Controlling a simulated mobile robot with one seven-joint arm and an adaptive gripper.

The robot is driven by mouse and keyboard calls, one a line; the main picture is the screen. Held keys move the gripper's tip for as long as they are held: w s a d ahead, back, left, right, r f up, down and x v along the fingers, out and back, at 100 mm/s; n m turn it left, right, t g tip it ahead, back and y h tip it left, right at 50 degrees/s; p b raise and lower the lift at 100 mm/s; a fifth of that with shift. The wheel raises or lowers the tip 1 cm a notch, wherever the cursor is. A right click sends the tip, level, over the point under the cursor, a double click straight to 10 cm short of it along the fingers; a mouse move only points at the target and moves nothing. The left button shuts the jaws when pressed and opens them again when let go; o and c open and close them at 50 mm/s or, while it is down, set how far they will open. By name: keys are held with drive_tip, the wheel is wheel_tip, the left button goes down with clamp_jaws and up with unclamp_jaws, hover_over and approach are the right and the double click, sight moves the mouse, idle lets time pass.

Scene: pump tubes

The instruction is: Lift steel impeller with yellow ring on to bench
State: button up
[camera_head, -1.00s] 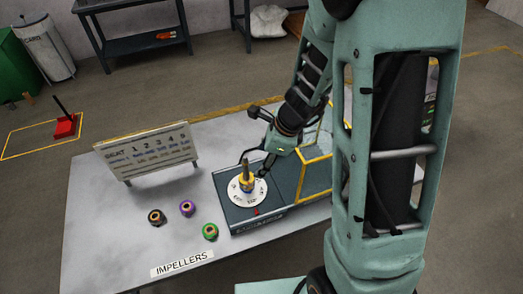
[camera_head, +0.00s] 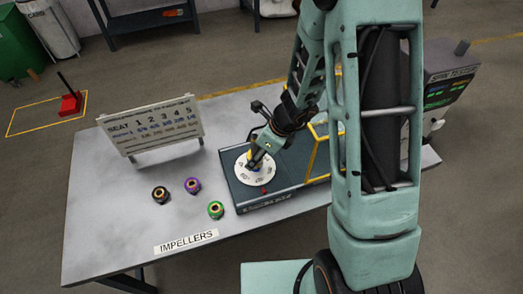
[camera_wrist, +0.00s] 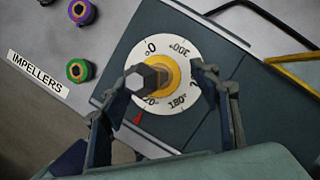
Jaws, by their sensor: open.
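The steel impeller with a yellow ring (camera_wrist: 143,79) stands at the centre of a white numbered dial (camera_wrist: 185,103) in the wrist view. Its hexagonal steel top faces the camera, with the yellow ring around it below. The dial (camera_head: 243,172) sits on a dark box (camera_head: 287,195) on the bench in the head view. My gripper (camera_wrist: 163,78) is open, with one finger on each side of the impeller; whether either finger touches it I cannot tell. In the head view my gripper (camera_head: 256,164) largely hides the impeller.
Black (camera_head: 160,194), purple (camera_head: 193,185) and green (camera_head: 216,209) ringed impellers stand left of the box, near the IMPELLERS label (camera_head: 186,241). A seat chart board (camera_head: 152,128) stands behind them. A yellow frame (camera_head: 311,152) rises on the box's right. The bench's front left (camera_head: 110,225) is clear.

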drive_tip(key=shift+f, duration=0.15)
drive_tip(key=c, duration=1.6)
drive_tip(key=shift+o, duration=0.2)
drive_tip(key=shift+r+p, duration=0.6)
drive_tip(key=shift+r, duration=0.05)
drive_tip(key=shift+r+p, duration=6.7)
drive_tip(key=shift+r, duration=0.8)
